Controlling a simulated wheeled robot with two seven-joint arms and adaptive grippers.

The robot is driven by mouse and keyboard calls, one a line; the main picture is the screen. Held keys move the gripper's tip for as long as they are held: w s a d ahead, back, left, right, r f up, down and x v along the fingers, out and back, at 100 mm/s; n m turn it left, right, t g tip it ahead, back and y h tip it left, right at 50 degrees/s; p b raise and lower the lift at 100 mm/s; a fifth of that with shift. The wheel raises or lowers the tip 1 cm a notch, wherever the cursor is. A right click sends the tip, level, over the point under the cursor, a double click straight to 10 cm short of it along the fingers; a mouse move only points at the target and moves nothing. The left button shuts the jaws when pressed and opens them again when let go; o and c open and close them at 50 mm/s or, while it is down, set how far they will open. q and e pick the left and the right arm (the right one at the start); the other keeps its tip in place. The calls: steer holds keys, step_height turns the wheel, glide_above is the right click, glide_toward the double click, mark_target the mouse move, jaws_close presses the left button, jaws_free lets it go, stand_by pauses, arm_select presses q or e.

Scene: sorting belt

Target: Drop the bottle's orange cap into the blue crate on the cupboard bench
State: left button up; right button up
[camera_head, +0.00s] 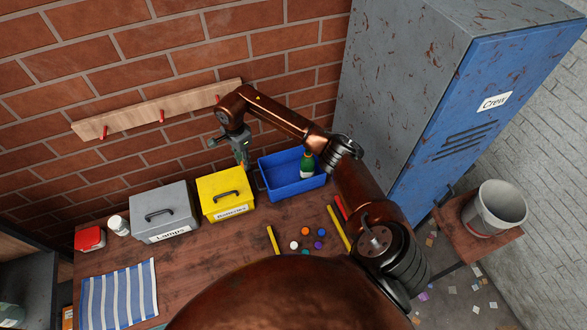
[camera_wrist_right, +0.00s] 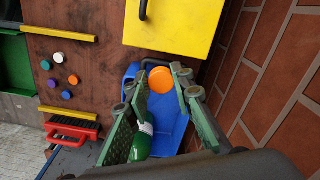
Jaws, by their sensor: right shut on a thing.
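My right gripper (camera_head: 242,163) is shut on the orange cap (camera_wrist_right: 160,80), which sits between its fingertips in the right wrist view (camera_wrist_right: 165,84). In the head view the gripper is at the left side of the blue crate (camera_head: 292,188), near the yellow box; the cap is mostly hidden there. The crate also shows behind the fingers in the wrist view (camera_wrist_right: 178,135). A green bottle (camera_head: 307,167) is at the crate's right part; it shows low in the wrist view (camera_wrist_right: 140,147), partly behind a finger. My left gripper is out of view.
A yellow box (camera_head: 225,190) and a grey box (camera_head: 163,208) stand left of the crate. Several loose caps, one orange (camera_head: 305,231), lie between yellow bars on the bench. A peg rail (camera_head: 150,112) is on the brick wall. A tall locker (camera_head: 400,100) stands right.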

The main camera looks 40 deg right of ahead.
steer(key=s+d+f+m+p, duration=0.25)
steer(key=d+m, duration=0.25)
steer(key=d, duration=0.5)
steer(key=s+d+f+m+p, duration=0.2)
steer(key=s+d+f+m, duration=0.15)
steer(key=d, duration=0.65)
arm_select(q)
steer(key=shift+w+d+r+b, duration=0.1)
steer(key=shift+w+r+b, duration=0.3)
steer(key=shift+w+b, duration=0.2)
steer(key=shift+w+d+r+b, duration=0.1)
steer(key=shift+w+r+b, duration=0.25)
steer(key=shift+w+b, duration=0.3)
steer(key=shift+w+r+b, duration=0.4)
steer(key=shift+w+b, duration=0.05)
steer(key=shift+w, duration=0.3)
arm_select(e)
step_height(320, 180, down, 7)
steer(key=shift+w+d+r, duration=0.15)
steer(key=shift+w+d, duration=0.05)
steer(key=shift+w, duration=0.1)
steer(key=shift+m, duration=0.25)
steer(key=o, duration=0.7)
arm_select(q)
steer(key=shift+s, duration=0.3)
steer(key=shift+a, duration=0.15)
